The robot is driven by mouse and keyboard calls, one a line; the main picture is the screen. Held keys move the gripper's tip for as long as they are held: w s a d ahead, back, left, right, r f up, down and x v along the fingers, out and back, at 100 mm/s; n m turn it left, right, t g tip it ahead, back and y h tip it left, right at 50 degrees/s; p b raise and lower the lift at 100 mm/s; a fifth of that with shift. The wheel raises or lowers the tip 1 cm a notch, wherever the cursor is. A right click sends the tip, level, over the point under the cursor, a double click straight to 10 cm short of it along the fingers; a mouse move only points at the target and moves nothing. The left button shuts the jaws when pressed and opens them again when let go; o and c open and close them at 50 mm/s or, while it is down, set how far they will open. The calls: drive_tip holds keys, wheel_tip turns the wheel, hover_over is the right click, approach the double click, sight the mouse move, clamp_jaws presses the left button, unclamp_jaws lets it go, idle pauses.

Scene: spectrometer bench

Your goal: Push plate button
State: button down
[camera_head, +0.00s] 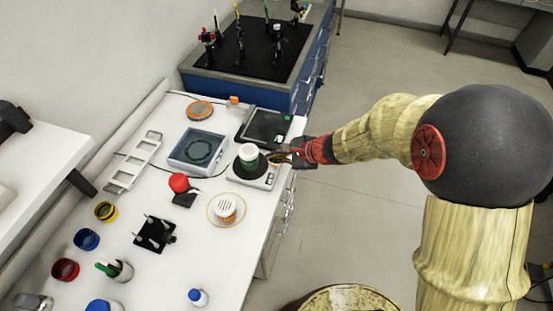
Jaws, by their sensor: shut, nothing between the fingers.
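A small white plate device (238,177) with a dark round top stands near the right edge of the white bench. A white and green cup-like vessel (249,157) stands on its round top. A small panel with markings (268,181) shows at the device's right front corner; a single button is too small to make out. My gripper (279,157) is shut and empty. It reaches in from the right, at the device's right side, close to the vessel. I cannot tell whether it touches the device.
A dark-topped flat device (266,127) lies just behind. Several coloured jars line the bench's left. The bench's front right is mostly clear.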

wheel_tip(320, 180, up, 6)
drive_tip(key=p, duration=0.4)
drive_tip(key=shift+p, duration=0.3)
idle(0.4)
drive_tip(key=s+d+r+n+g+h, duration=0.1)
drive_tip(key=s+d+r+n+g, duration=0.1)
drive_tip(key=s+n, duration=0.45)
drive_tip(key=s+d+r+n+g+h, duration=0.15)
drive_tip(key=s+n, duration=0.25)
drive_tip(key=s, duration=0.6)
drive_tip(key=s+d+r+n+t+h, duration=0.1)
drive_tip(key=s+d+r+n+h, duration=0.1)
drive_tip(key=d+r, duration=0.4)
drive_tip(key=s+d+r+n+t+h, duration=0.2)
drive_tip(key=s+d+r+n, duration=0.2)
drive_tip(key=s+d+r, duration=0.3)
drive_tip(key=shift+s+d+r+h+b, duration=0.15)
drive_tip(key=shift+s+r+h+b, duration=0.2)
drive_tip(key=shift+r, duration=0.45)
